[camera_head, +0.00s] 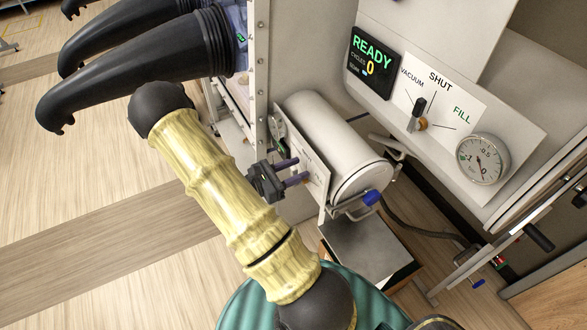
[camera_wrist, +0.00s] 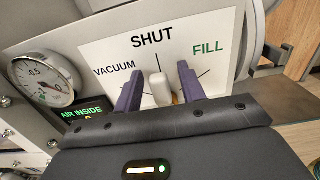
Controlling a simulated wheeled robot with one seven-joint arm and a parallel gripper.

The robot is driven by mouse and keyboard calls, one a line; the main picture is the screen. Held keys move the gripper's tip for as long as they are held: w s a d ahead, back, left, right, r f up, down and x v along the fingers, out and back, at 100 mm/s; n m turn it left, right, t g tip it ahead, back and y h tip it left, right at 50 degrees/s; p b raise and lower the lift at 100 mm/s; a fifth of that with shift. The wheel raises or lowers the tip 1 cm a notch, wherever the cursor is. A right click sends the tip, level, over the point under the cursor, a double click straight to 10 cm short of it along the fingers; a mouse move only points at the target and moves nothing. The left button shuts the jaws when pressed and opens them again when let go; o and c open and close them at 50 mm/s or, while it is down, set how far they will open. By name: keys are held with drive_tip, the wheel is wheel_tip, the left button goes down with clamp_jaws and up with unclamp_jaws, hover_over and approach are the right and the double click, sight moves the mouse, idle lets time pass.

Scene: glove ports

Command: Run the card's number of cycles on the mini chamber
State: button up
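The mini chamber (camera_head: 335,140) is a white horizontal cylinder with a blue-tipped handle (camera_head: 371,198) at its near end. A white valve panel (camera_head: 313,160) stands at its left side. In the wrist view, this panel (camera_wrist: 105,52) reads VACUUM, SHUT and FILL, and its pale lever (camera_wrist: 159,88) stands upright below SHUT. My gripper (camera_head: 297,170) is at the panel; its two purple fingers (camera_wrist: 160,86) stand either side of the lever, with narrow gaps visible. A gauge (camera_wrist: 43,80) and a green AIR INSIDE display (camera_wrist: 84,113) sit at the left. No card with a number is readable.
At upper right, a display (camera_head: 373,62) reads READY, cycles 0. Beside it are another VACUUM/SHUT/FILL panel with a black lever (camera_head: 418,110) near SHUT and a gauge (camera_head: 482,158). Black gloves (camera_head: 150,60) stick out at upper left. A grey surface (camera_head: 368,248) lies below the chamber.

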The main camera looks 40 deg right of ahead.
clamp_jaws()
drive_tip(key=shift+w+n, duration=0.15)
drive_tip(key=shift+n, duration=0.15)
drive_tip(key=shift+w+d+n+p, duration=0.15)
drive_tip(key=shift+w+n+p, duration=0.4)
drive_tip(key=shift+n+p, duration=0.5)
drive_tip(key=shift+w+d+f+n+p, duration=0.15)
drive_tip(key=shift+w+f+n+p, duration=0.35)
drive_tip(key=shift+n, duration=1.1)
drive_tip(key=shift+w+d+f+n+p, duration=0.1)
drive_tip(key=shift+w+f+n+p, duration=0.3)
drive_tip(key=shift+n, duration=1.15)
drive_tip(key=shift+w+d+f+n+p, duration=0.2)
drive_tip(key=shift+w+f+n, duration=0.5)
drive_tip(key=shift+n, duration=0.9)
drive_tip(key=shift+w+r, duration=0.1)
drive_tip(key=shift+w, duration=0.05)
